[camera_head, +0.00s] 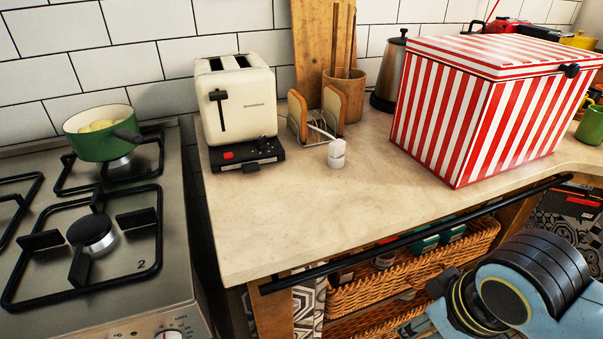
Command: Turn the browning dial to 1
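The cream toaster (240,108) stands upright at the back left of the counter, with its dark lever on the narrow front end. Its black base has a red button (228,155) and a small dark knob (252,166) that looks like the browning dial. The dial's numbers and pointer are too small to read. Part of my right arm, blue with black rings, shows at the lower right, well away from the toaster. I see neither gripper in this view.
A toast rack (299,120) with bread and a white shaker (336,154) stand right of the toaster. A red-striped box (492,115) is farther right. A stove with a green pot (100,143) is left. The counter (290,215) before the toaster is clear; a black rail (420,235) runs along its edge.

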